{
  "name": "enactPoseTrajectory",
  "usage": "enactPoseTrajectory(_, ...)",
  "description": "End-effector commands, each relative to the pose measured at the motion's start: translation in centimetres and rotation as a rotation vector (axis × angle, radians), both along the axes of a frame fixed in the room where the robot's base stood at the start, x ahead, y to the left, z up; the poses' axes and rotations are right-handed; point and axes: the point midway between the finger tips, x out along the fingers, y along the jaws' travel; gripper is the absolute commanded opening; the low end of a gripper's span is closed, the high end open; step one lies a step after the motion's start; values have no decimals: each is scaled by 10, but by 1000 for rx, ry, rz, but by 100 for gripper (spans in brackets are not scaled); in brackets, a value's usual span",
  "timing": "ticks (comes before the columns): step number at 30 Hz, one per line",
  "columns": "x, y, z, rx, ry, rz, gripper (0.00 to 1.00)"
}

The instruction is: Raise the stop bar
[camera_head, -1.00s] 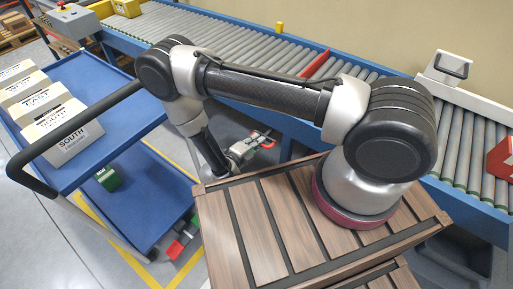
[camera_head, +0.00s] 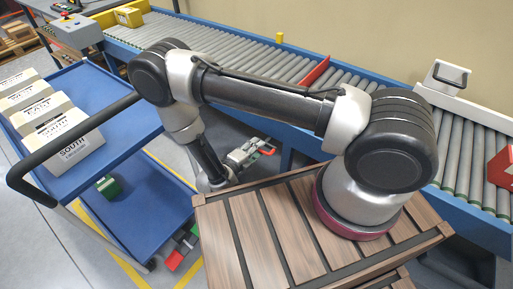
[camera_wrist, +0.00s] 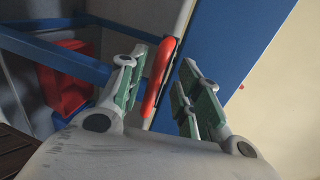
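The red stop bar (camera_head: 316,73) lies across the grey rollers of the conveyor in the head view. My gripper (camera_head: 262,148) hangs beside the blue side of the conveyor, below the bar. A red handle (camera_wrist: 158,76) shows between my fingertips (camera_wrist: 158,88) in the wrist view, nearer the left finger. A small red part, perhaps this handle, shows at the gripper in the head view. The fingers are apart, with a gap on the right of the handle. I cannot tell whether the left finger touches it, or how the handle joins the bar.
A blue cart (camera_head: 104,68) with several labelled white boxes (camera_head: 62,140) stands at the left. A green box (camera_head: 109,186) is on its lower shelf. My wooden-topped base is in front. A red bin (camera_wrist: 64,82) is left of my fingers.

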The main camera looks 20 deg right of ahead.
Motion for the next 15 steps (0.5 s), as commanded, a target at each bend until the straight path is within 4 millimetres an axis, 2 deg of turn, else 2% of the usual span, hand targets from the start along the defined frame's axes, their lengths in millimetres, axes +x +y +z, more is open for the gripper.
enactPoseTrajectory(3, -12, 19, 5, 3, -2, 6, 34)
enactPoseTrajectory(9, -30, 44, 11, 1, -2, 5, 34)
enactPoseTrajectory(15, -38, 52, 14, 0, 0, 2, 34)
